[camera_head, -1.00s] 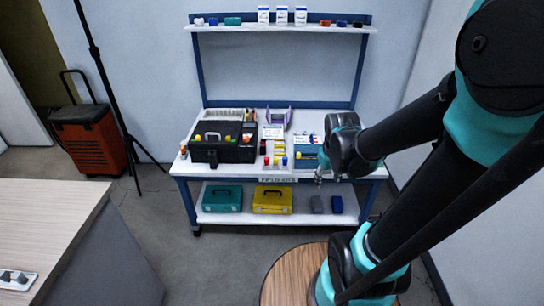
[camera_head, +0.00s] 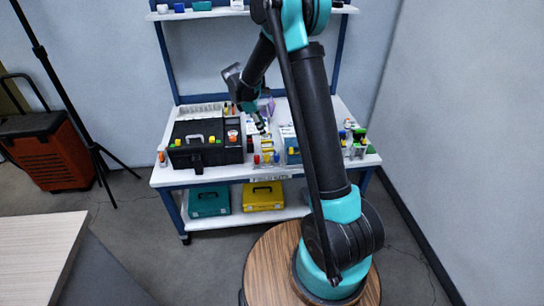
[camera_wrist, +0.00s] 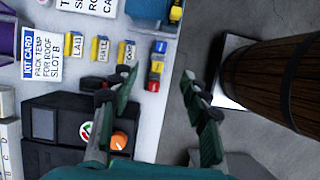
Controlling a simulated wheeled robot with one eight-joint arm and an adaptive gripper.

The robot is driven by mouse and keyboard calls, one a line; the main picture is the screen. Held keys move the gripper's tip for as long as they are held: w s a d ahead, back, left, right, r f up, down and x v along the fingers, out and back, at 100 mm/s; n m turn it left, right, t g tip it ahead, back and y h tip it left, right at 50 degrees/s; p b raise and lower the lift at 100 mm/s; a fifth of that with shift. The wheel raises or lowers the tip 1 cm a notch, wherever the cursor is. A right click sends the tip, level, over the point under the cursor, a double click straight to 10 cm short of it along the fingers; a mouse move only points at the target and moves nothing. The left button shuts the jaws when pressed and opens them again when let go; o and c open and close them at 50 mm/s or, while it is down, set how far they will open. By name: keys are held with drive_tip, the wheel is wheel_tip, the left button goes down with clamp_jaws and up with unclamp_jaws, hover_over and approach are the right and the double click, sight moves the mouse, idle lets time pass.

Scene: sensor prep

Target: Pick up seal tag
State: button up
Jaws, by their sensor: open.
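Three small coloured pieces stand in a row near the bench's front edge in the wrist view: red (camera_wrist: 153,85), yellow (camera_wrist: 156,66) and blue (camera_wrist: 158,47). Left of them lie small yellow-and-white labelled pieces (camera_wrist: 102,48). I cannot tell for certain which of these is the seal tag. My gripper (camera_wrist: 158,76) is open and empty, its fingers apart, with the coloured row showing between and beyond the tips. In the head view my gripper (camera_head: 263,128) hangs over the middle of the bench, above the small pieces; its finger gap is too small to judge there.
A black case (camera_head: 205,157) stands left of the gripper; its orange knob (camera_wrist: 119,140) shows in the wrist view. A blue bin (camera_head: 292,157) stands right. A kit card (camera_wrist: 42,54) lies behind. Small bottles (camera_head: 358,140) stand at the right end.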

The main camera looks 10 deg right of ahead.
approach(276, 155)
drive_tip(key=x, duration=0.4)
drive_tip(key=shift+w+d+f, duration=0.15)
drive_tip(key=shift+w+f, duration=0.2)
drive_tip(key=shift+w, duration=0.05)
drive_tip(key=shift+s+x, duration=0.2)
drive_tip(key=shift+x, duration=1.15)
drive_tip(key=shift+s+x, duration=0.2)
drive_tip(key=shift+x, duration=1.2)
drive_tip(key=shift+c, duration=0.6)
drive_tip(key=c, duration=0.7)
